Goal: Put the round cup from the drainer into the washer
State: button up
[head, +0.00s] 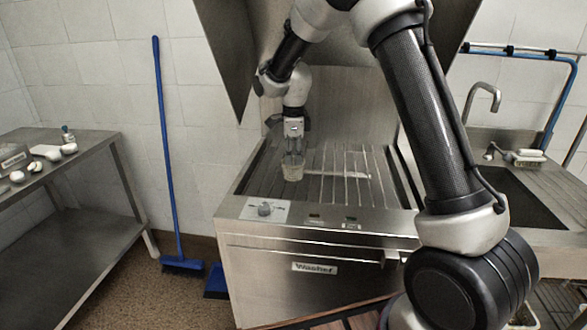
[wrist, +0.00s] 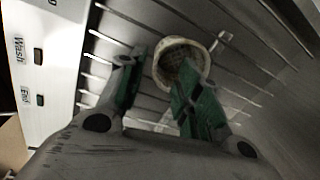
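The pale round cup (head: 292,171) stands on the slatted rack of the steel washer (head: 262,262), towards its front left. In the wrist view the cup (wrist: 171,54) shows its round mouth and a mesh-like inside. My gripper (head: 293,153) points down just above the cup. In the wrist view my gripper (wrist: 160,75) has its green-padded fingers apart. The right finger overlaps the cup's rim and hides part of it; a gap shows between the left finger and the cup. I cannot tell whether the right finger touches it.
The washer's hood stands open around my arm. A control panel (head: 264,209) runs along its front edge. A steel table (head: 95,140) with small pale items is at left. A blue broom (head: 165,150) leans on the wall. A sink (head: 520,200) and tap are at right.

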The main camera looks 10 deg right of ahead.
jog(key=r, duration=0.4)
jog(key=shift+s+r, duration=0.25)
jog(key=s+d+r+n+t, duration=0.1)
jog(key=s+d+r+n, duration=0.3)
jog(key=s+n, duration=0.3)
jog(key=s+d+r+n+t, duration=0.1)
jog(key=s+d+r+n, duration=0.3)
jog(key=s, duration=1.4)
jog(key=s+d+r+n+t, duration=0.1)
jog(key=s+d+r+n, duration=0.3)
jog(key=s+d+n, duration=0.3)
jog(key=shift+s+d+r+n, duration=0.15)
jog(key=shift+s+d+n, duration=0.25)
jog(key=shift+s+n, duration=1.65)
